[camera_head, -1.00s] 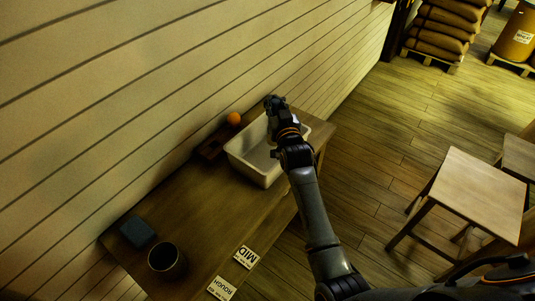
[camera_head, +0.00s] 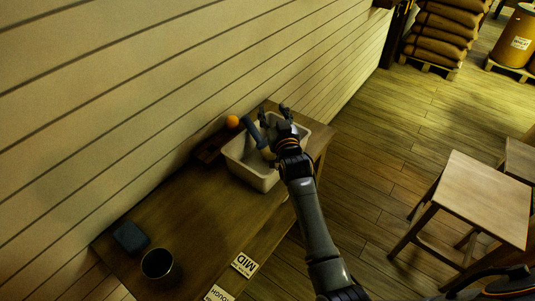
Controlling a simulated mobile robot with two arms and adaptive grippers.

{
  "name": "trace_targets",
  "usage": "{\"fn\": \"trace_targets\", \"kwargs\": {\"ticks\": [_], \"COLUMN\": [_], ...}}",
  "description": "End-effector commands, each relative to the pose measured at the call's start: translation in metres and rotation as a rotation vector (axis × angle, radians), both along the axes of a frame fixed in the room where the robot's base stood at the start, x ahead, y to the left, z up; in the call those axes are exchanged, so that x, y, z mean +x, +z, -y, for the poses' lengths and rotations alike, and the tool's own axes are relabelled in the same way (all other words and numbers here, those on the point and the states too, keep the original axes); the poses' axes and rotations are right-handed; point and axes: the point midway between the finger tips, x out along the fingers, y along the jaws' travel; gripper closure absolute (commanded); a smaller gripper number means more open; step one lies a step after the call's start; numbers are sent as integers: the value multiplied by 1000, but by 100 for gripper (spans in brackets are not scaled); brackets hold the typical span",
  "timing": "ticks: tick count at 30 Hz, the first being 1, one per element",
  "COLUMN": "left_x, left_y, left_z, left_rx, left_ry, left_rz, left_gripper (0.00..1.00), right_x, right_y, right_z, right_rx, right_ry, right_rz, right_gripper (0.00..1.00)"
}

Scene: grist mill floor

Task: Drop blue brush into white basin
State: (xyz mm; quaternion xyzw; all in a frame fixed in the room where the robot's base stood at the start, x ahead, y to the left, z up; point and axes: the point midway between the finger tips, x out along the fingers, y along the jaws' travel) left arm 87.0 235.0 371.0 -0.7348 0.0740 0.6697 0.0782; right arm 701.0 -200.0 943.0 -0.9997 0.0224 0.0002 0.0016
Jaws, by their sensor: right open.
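The white basin (camera_head: 240,173) stands at the far end of the wooden table. A blue elongated piece, which looks like the blue brush (camera_head: 252,132), stands tilted at the basin's back left, beside my right gripper. Its lower end overlaps the inside of the basin; whether it rests there or is still falling I cannot tell. My right gripper (camera_head: 274,112) is over the basin with its fingers spread open, and it hides part of the basin's inside. My left gripper is not in view.
An orange ball (camera_head: 233,121) sits on a dark wooden tray (camera_head: 208,152) by the wall. A blue-grey block (camera_head: 130,237), a dark cup (camera_head: 157,264) and a MID card (camera_head: 244,264) are on the near table (camera_head: 180,222). A stool (camera_head: 475,195) stands right.

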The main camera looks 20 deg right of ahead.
Motion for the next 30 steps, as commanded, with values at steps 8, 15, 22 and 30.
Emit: {"fn": "trace_targets", "kwargs": {"ticks": [8, 15, 22, 30], "left_x": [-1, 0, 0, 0], "left_y": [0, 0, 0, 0], "left_z": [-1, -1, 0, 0], "left_rx": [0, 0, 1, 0], "left_ry": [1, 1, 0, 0], "left_rz": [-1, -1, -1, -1], "left_gripper": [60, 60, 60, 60], "right_x": [-23, -76, -111, -120], "right_y": [-2, -2, -1, 0], "right_z": [-1, -3, -5, -5], "right_rx": [0, 0, 0, 0], "right_ry": [0, 0, 0, 0], "right_rz": [-2, -3, -1, 0], "right_gripper": [50, 50, 50, 50]}}
